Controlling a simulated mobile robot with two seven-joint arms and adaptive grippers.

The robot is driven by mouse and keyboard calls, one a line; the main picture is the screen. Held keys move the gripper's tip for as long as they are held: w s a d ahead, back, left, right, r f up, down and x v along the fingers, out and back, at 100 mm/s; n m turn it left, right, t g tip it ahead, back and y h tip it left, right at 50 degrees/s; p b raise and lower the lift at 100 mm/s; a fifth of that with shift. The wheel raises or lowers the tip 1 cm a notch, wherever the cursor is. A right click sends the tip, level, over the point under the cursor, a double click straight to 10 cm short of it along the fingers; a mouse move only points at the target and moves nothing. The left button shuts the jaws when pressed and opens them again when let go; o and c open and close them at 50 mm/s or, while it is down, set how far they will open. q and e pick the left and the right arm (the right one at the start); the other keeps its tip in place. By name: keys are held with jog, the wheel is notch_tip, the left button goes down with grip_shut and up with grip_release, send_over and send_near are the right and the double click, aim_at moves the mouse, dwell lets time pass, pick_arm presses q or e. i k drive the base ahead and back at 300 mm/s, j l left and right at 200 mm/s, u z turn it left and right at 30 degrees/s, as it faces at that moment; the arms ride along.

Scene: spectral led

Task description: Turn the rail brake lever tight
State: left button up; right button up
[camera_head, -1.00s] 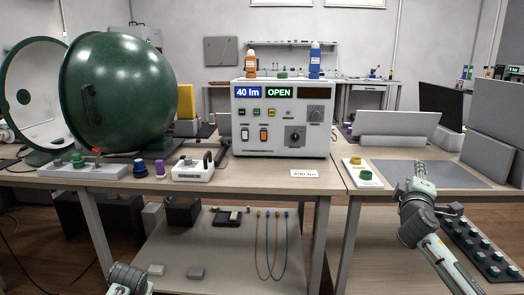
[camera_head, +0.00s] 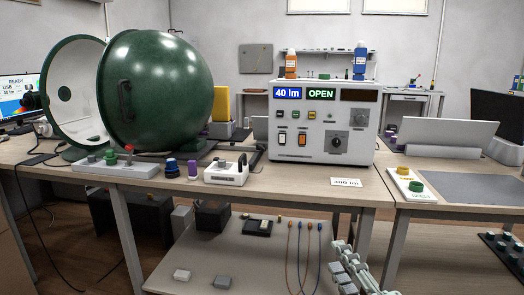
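A small lever with a red knob (camera_head: 129,149) stands up from the long pale grey rail (camera_head: 112,168) at the left front of the bench, before the green sphere. I take it for the rail brake lever; its exact angle is too small to read. My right gripper (camera_head: 343,254) shows at the bottom, right of centre, low in front of the bench and far from the lever. Nothing shows held in it, and its finger opening cannot be made out. My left gripper is out of view.
The large green sphere (camera_head: 165,88) stands open behind the rail. A blue knob (camera_head: 172,169), a purple cylinder (camera_head: 193,168) and a white block with a black handle (camera_head: 228,173) stand right of it. The instrument box (camera_head: 325,125) shows 40 lm and OPEN.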

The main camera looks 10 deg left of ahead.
aim_at(258, 146)
jog(key=i+j, duration=0.35)
jog(key=i, duration=0.2)
jog(key=i+j, duration=0.35)
jog(key=i, duration=0.25)
jog(key=i+j, duration=0.35)
jog(key=i, duration=0.2)
